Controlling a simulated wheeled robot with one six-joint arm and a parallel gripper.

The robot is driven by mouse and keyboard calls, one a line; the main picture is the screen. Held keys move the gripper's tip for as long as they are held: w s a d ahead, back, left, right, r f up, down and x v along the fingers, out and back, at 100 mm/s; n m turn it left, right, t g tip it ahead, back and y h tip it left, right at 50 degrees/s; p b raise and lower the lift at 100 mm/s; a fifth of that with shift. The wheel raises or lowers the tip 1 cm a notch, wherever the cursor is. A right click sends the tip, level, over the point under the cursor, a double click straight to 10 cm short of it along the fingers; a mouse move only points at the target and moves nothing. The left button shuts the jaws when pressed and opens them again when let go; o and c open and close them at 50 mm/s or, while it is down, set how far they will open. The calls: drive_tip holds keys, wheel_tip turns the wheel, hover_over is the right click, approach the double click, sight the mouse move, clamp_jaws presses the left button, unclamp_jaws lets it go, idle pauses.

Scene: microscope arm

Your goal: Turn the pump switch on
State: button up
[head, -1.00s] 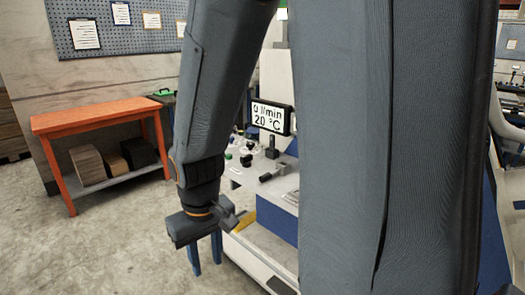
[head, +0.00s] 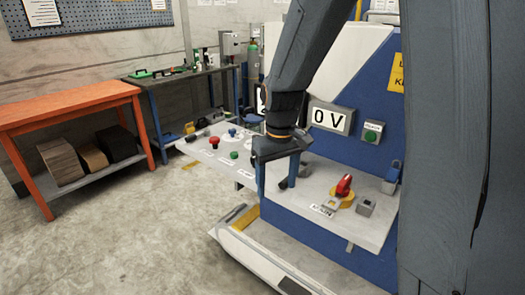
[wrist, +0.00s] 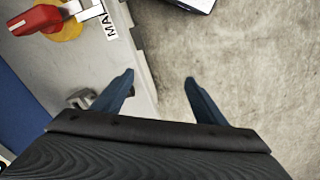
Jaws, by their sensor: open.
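I cannot tell which control is the pump switch, as no readable label names it. A red switch handle (head: 344,185) on a yellow base sits on the grey control shelf (head: 318,180), beside a white label. The red handle also shows at the top left of the wrist view (wrist: 38,20), beside a label starting "MA". A small grey control (head: 365,207) sits to its right. My gripper (head: 277,182) is open and empty, pointing down by the shelf's left edge. In the wrist view its fingers (wrist: 160,80) are apart, one over the shelf edge, one over floor.
An orange table (head: 72,104) stands left. The floor between is clear.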

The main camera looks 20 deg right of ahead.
drive_tip(key=w+r+n, duration=0.1)
drive_tip(key=w, duration=0.6)
drive_tip(key=w+r+n+p, duration=0.1)
drive_tip(key=w+n, duration=0.1)
drive_tip(key=w, duration=0.5)
drive_tip(key=w+r+n, duration=0.1)
drive_tip(key=w+r, duration=0.1)
drive_tip(key=w, duration=0.6)
drive_tip(key=shift+n+g+p, duration=0.3)
drive_tip(key=shift+w, duration=0.1)
drive_tip(key=shift+f, duration=0.35)
drive_tip(key=shift+f+p, duration=1.25)
drive_tip(key=shift+f, duration=2.2)
drive_tip(key=c, duration=1.1)
